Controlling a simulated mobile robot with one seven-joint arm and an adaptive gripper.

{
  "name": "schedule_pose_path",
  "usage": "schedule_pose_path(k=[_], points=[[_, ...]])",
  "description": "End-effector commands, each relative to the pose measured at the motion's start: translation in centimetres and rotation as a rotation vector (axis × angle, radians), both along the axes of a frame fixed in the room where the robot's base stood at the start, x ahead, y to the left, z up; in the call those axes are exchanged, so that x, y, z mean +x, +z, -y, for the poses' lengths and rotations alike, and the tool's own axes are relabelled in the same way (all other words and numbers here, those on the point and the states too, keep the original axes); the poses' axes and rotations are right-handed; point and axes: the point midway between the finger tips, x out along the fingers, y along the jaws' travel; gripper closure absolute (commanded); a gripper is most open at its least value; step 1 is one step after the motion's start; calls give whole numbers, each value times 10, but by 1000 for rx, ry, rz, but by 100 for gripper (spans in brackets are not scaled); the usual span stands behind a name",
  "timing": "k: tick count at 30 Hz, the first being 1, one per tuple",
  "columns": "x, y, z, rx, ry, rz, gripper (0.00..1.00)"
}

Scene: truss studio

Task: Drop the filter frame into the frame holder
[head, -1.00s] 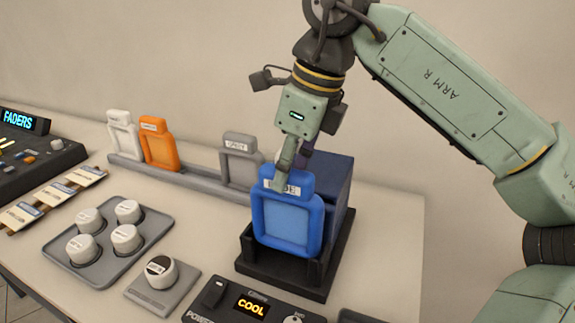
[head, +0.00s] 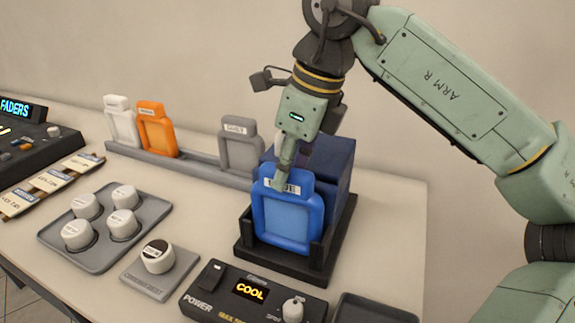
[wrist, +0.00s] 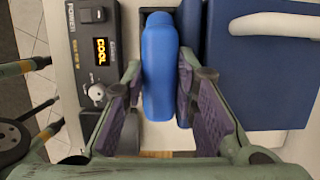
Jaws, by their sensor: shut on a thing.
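The blue filter frame (head: 287,218) stands upright at the black frame holder (head: 318,262), its lower edge down between the holder's side posts. Whether it rests on the holder's bottom is hidden. My gripper (head: 284,180) is shut on the frame's top tab, over its label. In the wrist view the blue frame (wrist: 160,75) lies between the two fingers of my gripper (wrist: 160,100).
A dark blue box (head: 335,165) stands right behind the holder. A grey rack (head: 190,168) holds white, orange and grey frames at the back left. A control box reading COOL (head: 255,294) sits in front. A grey tray (head: 75,258) holds several white knobs.

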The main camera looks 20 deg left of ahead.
Motion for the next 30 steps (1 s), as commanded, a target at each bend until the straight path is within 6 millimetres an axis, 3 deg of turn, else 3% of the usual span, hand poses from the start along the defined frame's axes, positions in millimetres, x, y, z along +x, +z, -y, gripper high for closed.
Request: schedule_pose_path(k=[6,7,17,26,30], points=[[0,0,0,1,0,0,100],[0,0,0,1,0,0,73],[0,0,0,0,0,0,51],[0,0,0,-1,0,0,50],[1,11,3,-1,-1,2,50]])
